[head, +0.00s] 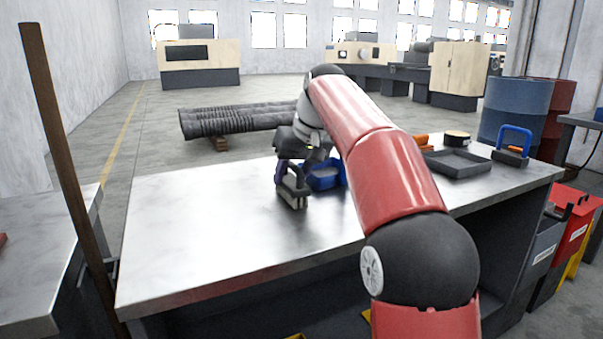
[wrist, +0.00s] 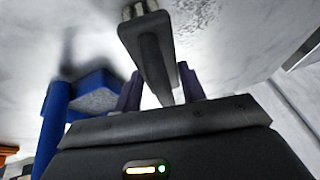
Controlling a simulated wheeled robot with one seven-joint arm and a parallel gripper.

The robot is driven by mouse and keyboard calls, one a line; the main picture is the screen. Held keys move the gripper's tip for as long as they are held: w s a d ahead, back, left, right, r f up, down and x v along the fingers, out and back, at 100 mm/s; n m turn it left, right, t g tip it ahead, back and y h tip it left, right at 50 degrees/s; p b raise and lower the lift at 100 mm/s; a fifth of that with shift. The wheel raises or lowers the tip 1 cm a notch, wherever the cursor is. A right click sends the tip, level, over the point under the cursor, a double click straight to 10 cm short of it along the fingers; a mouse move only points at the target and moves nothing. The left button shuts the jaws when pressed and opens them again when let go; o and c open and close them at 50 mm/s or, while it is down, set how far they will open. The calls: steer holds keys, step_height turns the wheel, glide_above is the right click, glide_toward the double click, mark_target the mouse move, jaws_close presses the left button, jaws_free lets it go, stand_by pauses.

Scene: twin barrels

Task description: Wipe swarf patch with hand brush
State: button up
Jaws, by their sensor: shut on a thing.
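My gripper (head: 284,173) is shut on the hand brush (head: 293,190), a dark grey block with a handle and pale bristles underneath. It holds the brush at the metal bench top (head: 225,235), near the middle of the bench. In the wrist view the brush (wrist: 150,50) is between my two purple fingers, tilted in the picture. A speckled grey area that looks like the swarf patch (wrist: 196,14) lies at the top of the wrist view, right of the brush end. I cannot make out the patch in the head view. Whether the bristles touch the bench is unclear.
A blue bin (head: 325,180) stands right beside the brush; it shows with grey contents in the wrist view (wrist: 75,97). The bench's left half is clear.

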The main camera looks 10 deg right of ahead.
steer(key=shift+s+a+f, duration=0.1)
steer(key=shift+s+a, duration=0.25)
steer(key=shift+a, duration=0.85)
steer(key=shift+s+a+f, duration=0.1)
steer(key=shift+s+a, duration=0.3)
steer(key=shift+a, duration=0.8)
steer(key=shift+s+a+f, duration=0.1)
steer(key=shift+s+a, duration=0.25)
steer(key=shift+a, duration=0.85)
steer(key=shift+s+a, duration=0.2)
steer(key=shift+a, duration=0.55)
steer(key=shift+s+a, duration=0.2)
steer(key=shift+a, duration=0.55)
step_height(320, 180, up, 6)
steer(key=shift+r, duration=0.15)
steer(key=shift+r, duration=0.1)
step_height(320, 180, up, 3)
steer(key=shift+d+f, duration=0.1)
